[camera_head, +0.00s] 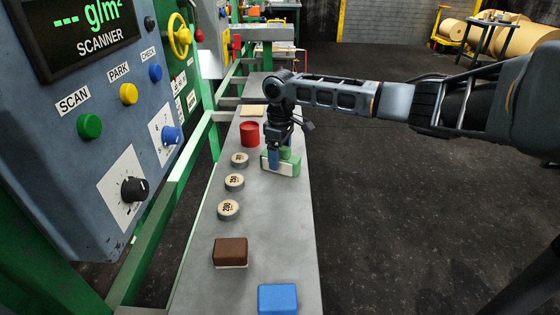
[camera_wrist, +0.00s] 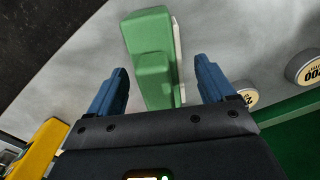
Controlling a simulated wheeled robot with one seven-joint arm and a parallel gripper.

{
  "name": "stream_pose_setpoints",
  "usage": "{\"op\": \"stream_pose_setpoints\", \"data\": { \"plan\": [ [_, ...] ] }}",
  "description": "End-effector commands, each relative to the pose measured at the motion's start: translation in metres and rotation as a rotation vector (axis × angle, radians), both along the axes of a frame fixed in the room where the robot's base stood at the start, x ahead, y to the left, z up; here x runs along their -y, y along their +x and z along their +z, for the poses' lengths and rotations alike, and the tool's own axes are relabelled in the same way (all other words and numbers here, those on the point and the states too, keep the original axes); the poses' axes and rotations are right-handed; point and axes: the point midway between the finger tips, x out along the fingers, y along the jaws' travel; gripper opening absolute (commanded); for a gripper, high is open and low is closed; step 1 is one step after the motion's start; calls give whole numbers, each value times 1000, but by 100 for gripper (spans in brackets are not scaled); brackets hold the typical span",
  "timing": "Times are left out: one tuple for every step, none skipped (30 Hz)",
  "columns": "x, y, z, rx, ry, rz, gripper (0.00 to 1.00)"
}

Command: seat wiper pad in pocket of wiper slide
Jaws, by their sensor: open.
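A stepped green block with a white strip along one side (camera_head: 287,166) lies on the grey bench. It may be the wiper pad, but I cannot tell for certain. In the wrist view the green block (camera_wrist: 151,58) shows between and beyond my two blue fingers, with clear gaps on both sides. My gripper (camera_head: 277,158) points down over the block; it also shows in the wrist view (camera_wrist: 163,88). It is open and holds nothing. The fingers hide part of the block in the head view. I cannot pick out the wiper slide or its pocket.
The grey bench (camera_head: 262,215) carries a red cylinder (camera_head: 250,133), several pale numbered discs (camera_head: 234,182), a brown block with a pale base (camera_head: 230,252) and a blue block (camera_head: 277,298). The scanner panel (camera_head: 100,110) and green rails (camera_head: 170,190) stand left of it.

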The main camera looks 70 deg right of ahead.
Motion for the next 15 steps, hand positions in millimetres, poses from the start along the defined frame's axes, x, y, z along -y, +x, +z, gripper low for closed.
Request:
{"op": "stream_pose_setpoints", "data": {
  "plan": [
    [0, 0, 0, 0, 0, 0, 83],
    [0, 0, 0, 0, 0, 0, 83],
    [0, 0, 0, 0, 0, 0, 81],
    [0, 0, 0, 0, 0, 0, 78],
    [0, 0, 0, 0, 0, 0, 75],
    [0, 0, 0, 0, 0, 0, 72],
    [0, 0, 0, 0, 0, 0, 69],
    [0, 0, 0, 0, 0, 0, 66],
    [0, 0, 0, 0, 0, 0, 62],
    [0, 0, 0, 0, 0, 0, 59],
    [0, 0, 0, 0, 0, 0, 56],
    [0, 0, 0, 0, 0, 0, 52],
    [0, 0, 0, 0, 0, 0, 49],
    [0, 0, 0, 0, 0, 0, 47],
    [0, 0, 0, 0, 0, 0, 43]
  ]
}}
